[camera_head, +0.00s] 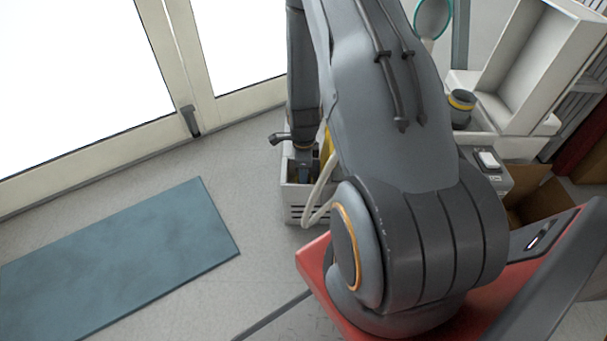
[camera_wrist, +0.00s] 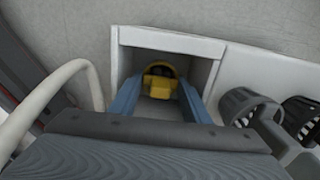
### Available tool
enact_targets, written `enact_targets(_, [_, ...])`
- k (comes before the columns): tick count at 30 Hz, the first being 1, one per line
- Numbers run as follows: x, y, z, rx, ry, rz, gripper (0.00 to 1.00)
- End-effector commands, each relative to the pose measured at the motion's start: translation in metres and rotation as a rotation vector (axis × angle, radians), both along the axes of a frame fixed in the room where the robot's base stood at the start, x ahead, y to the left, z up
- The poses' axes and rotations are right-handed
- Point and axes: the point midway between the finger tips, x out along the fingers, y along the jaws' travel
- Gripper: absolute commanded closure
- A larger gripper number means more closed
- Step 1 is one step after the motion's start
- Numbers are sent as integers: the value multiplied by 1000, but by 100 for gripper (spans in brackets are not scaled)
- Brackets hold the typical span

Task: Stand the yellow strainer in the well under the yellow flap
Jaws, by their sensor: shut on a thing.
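In the wrist view the yellow strainer (camera_wrist: 160,86) is between the blue fingertips of my gripper (camera_wrist: 160,92), which is shut on it. The strainer and fingertips are inside a square white-walled well (camera_wrist: 172,42), seen from above. I cannot tell whether the strainer touches the well's floor. In the head view my gripper reaches down at a white compressor housing (camera_head: 297,205), mostly hidden by my arm. A yellow strip (camera_head: 325,146), perhaps the raised flap, shows beside my arm there.
Dark grey slotted cups (camera_wrist: 246,106) stand right of the well in the wrist view. A pale hose (camera_wrist: 42,104) curves at left. In the head view, a dark cup with a yellow band (camera_head: 461,107) stands on a white unit at right. A blue mat (camera_head: 115,262) lies on the floor.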

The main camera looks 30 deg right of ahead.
Motion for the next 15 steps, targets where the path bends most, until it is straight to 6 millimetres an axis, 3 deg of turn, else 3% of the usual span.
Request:
enact_targets(7, [0, 0, -1, 0, 0, 0, 78])
enact_targets(8, [0, 0, -1, 0, 0, 0, 54])
enact_targets(9, [0, 0, -1, 0, 0, 0, 47])
enact_targets(11, [0, 0, -1, 0, 0, 0, 37])
enact_targets(15, [0, 0, -1, 0, 0, 0, 35])
